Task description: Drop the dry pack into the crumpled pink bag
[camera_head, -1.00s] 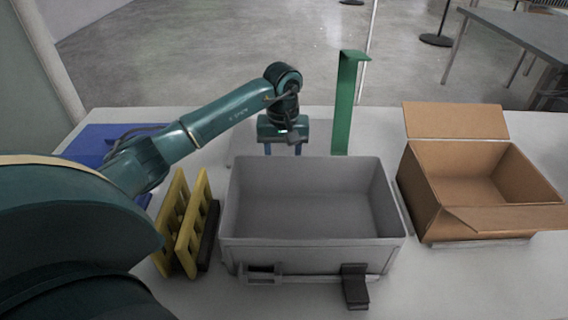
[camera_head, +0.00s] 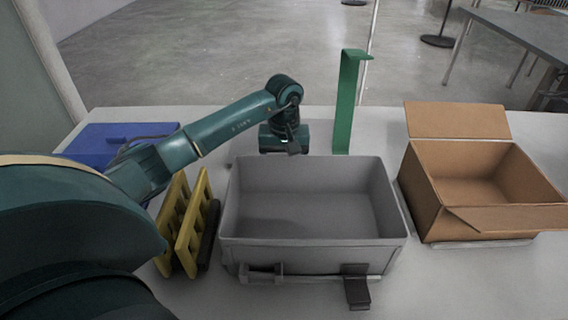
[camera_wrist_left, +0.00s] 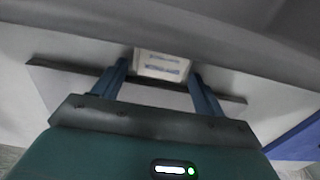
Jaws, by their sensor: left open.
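A small pale pack (camera_wrist_left: 162,65) with faint bluish print lies between the fingertips of my left gripper (camera_wrist_left: 159,74) in the left wrist view. The fingers are open on either side of it; I cannot tell whether either one touches it. In the head view my left gripper (camera_head: 284,147) is low behind the far wall of the grey crate, which hides its fingers and the pack. I see no pink bag in either view. My right gripper is not in view.
An empty grey crate (camera_head: 313,243) stands at the front middle. Yellow racks (camera_head: 184,225) are at its left, an open cardboard box (camera_head: 420,190) at its right. A green upright post (camera_head: 346,105) stands behind the crate. A blue object (camera_head: 100,146) lies at the back left.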

